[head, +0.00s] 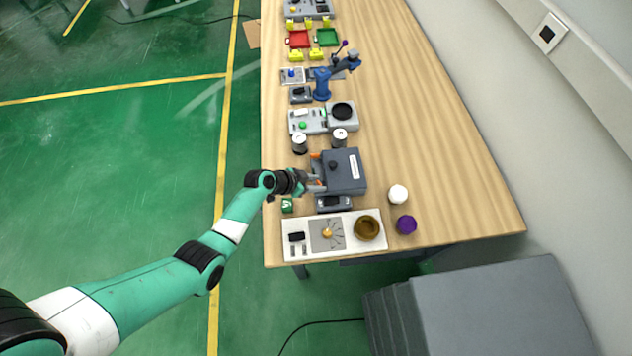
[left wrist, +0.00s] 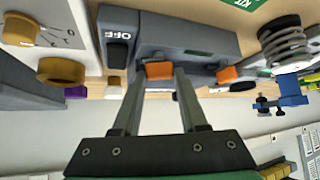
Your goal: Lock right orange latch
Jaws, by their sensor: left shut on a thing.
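A dark grey box (head: 344,172) with a black knob and a white label stands on the wooden table. Its near side carries two orange latches. In the left wrist view, one orange latch (left wrist: 159,70) sits between my left gripper's fingertips, and the other orange latch (left wrist: 227,75) is free to the right of the fingers. In the head view, the free latch shows at the box's upper left corner (head: 315,156). My left gripper (head: 316,184) is at the box's lower left side, shut on the right orange latch, which it mostly hides there. My right gripper is not in view.

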